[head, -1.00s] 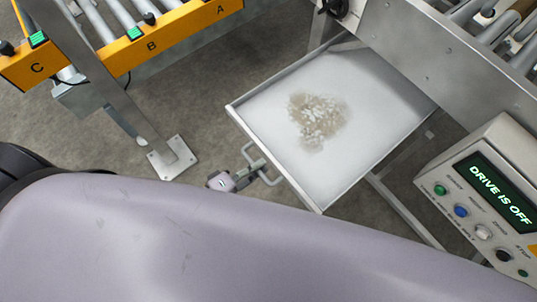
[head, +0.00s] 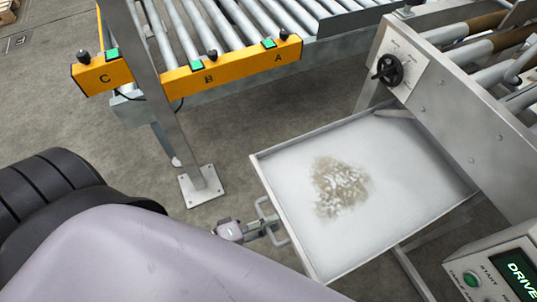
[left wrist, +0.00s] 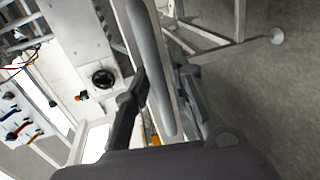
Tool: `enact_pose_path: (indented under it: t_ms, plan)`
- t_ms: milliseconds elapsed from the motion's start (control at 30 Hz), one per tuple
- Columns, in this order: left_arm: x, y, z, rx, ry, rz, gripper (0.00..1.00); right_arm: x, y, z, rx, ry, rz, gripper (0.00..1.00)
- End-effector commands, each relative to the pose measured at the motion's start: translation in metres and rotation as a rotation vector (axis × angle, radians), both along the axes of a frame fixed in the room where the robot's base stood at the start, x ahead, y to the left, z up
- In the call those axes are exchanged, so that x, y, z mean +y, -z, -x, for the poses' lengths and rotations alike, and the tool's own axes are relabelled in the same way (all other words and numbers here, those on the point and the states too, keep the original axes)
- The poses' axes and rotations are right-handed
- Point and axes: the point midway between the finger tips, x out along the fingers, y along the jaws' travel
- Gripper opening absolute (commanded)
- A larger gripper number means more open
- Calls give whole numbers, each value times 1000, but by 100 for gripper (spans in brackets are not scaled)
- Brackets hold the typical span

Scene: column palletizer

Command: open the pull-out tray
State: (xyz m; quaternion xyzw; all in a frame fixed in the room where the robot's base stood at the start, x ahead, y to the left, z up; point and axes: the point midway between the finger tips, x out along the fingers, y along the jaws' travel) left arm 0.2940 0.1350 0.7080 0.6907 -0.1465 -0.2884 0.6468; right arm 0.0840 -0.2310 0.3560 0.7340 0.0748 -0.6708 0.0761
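The pull-out tray (head: 410,150) is a shallow pale metal tray. It stands well out from under the roller conveyor on the right, and a patch of pale brown debris (head: 342,187) lies on its floor. Its bar handle (head: 286,240) is on the front face. My left gripper (head: 268,223) is at this handle. In the left wrist view the handle bar (left wrist: 150,65) runs between the two dark fingers of my left gripper (left wrist: 164,90), which appear closed on it. The exact contact is partly hidden. My right gripper is not in view.
A steel post with a bolted foot plate (head: 201,186) stands left of the tray. Behind it is a roller conveyor with an orange rail (head: 232,66) marked A, B, C. A control box (head: 495,270) is at lower right. Grey floor between is clear.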

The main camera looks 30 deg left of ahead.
Motion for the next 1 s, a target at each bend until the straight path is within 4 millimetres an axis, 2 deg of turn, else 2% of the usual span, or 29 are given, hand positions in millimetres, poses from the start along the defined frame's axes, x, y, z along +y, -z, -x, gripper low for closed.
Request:
enact_pose_path:
  t_ms: [367,533,667,1000]
  plan:
    - [-1,-3,-2,-6,-1,3,31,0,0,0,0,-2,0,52]
    - [3,-3,3,-5,-1,2,31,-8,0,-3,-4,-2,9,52]
    - [14,-7,19,-3,1,1,31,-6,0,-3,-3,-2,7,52]
    - [55,-21,75,-2,1,1,31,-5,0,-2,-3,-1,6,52]
